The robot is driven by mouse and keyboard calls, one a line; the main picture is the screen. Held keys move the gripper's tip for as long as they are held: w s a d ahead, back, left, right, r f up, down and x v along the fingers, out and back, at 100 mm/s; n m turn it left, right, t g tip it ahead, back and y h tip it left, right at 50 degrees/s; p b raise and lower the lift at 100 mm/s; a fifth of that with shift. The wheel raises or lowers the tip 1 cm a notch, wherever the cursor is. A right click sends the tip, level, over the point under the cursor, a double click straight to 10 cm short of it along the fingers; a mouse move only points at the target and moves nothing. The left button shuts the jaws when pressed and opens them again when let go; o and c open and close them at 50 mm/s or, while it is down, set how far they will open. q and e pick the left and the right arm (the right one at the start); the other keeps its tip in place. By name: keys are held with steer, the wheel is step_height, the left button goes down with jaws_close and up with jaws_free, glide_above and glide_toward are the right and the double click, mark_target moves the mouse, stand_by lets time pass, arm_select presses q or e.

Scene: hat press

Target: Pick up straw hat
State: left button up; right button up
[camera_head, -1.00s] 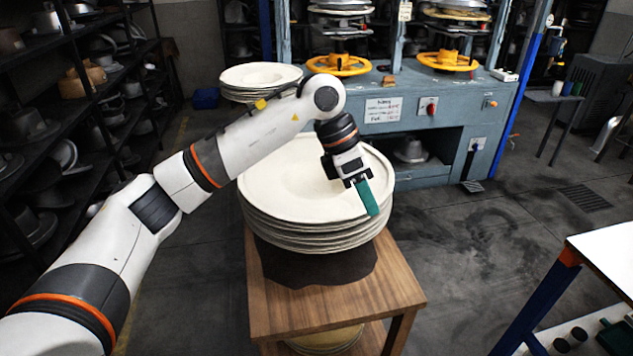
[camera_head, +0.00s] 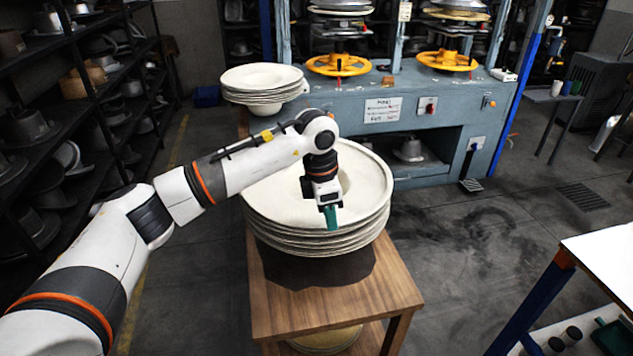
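A stack of several cream straw hats (camera_head: 285,222) with wide round brims sits on a dark cloth (camera_head: 312,268) on a wooden stand (camera_head: 340,312). My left gripper (camera_head: 332,218) points down at the front part of the top hat's brim, right of its middle. Its green fingertip overlaps the brim in the picture; I cannot tell whether it touches. The gap between the fingers is not clear. My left forearm and wrist hide the back left of the top hat. My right gripper is not in view.
Another stack of pale hats (camera_head: 262,80) stands behind. A blue-grey press machine (camera_head: 370,108) with yellow wheels is at the back. Dark shelves with hat forms (camera_head: 70,155) line the left. A white-topped table (camera_head: 605,255) is at right. The floor between is clear.

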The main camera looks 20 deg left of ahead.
arm_select(q)
step_height(320, 180, down, 2)
steer(key=shift+w+d+f, duration=0.1)
jaws_close()
stand_by(0.4)
